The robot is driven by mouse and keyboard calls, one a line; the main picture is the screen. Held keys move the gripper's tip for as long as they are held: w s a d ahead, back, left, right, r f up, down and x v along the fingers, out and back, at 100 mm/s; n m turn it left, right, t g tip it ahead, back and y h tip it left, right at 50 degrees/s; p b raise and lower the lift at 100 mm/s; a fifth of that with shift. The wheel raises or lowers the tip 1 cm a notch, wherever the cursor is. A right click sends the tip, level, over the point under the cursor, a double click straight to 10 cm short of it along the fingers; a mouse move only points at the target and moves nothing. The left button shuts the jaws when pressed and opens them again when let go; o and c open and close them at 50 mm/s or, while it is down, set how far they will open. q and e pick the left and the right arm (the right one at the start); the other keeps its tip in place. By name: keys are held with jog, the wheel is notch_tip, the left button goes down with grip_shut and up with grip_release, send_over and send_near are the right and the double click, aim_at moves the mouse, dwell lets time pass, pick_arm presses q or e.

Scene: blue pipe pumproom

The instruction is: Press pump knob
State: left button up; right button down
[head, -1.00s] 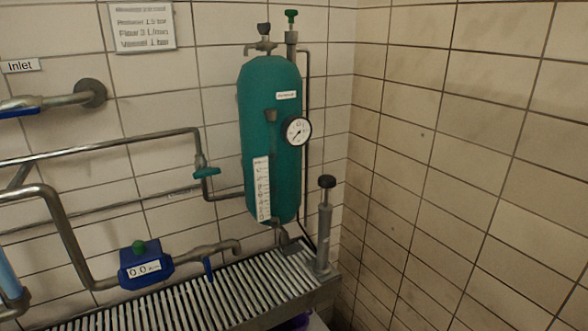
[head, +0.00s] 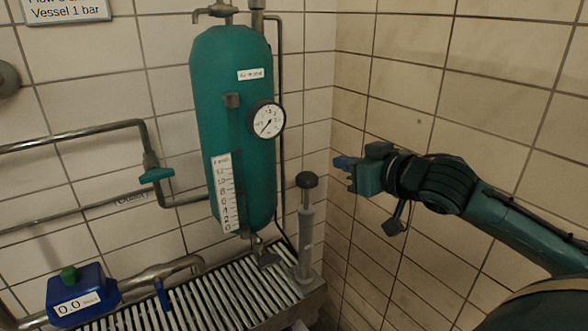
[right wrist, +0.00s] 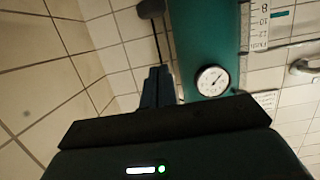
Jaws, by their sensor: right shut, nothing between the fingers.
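The black pump knob (head: 307,180) sits on top of an upright grey hand pump (head: 305,235) at the right end of the slatted grate. My right gripper (head: 342,163) is shut and empty, to the right of the knob and slightly higher in the head view, with a gap between them. In the right wrist view its closed blue fingers (right wrist: 158,84) point toward a dark knob (right wrist: 151,8) at the top edge, apart from it. My left gripper is not in view.
A teal vessel (head: 232,130) with a pressure gauge (head: 266,119) stands left of the pump. Pipes, a teal valve handle (head: 157,175) and a blue flow meter (head: 82,296) lie further left. The tiled wall (head: 480,110) bounds the right side.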

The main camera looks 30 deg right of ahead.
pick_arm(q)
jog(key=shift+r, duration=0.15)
pick_arm(e)
jog(key=shift+a+r, duration=0.1)
jog(key=shift+r, duration=0.05)
jog(key=p, duration=0.3)
send_over(313, 180)
notch_tip(313, 180, down, 2)
notch_tip(313, 180, down, 3)
jog(key=shift+f, duration=0.15)
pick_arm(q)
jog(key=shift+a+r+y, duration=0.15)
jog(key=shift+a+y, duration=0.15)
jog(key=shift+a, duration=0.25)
pick_arm(e)
jog(key=shift+f, duration=0.65)
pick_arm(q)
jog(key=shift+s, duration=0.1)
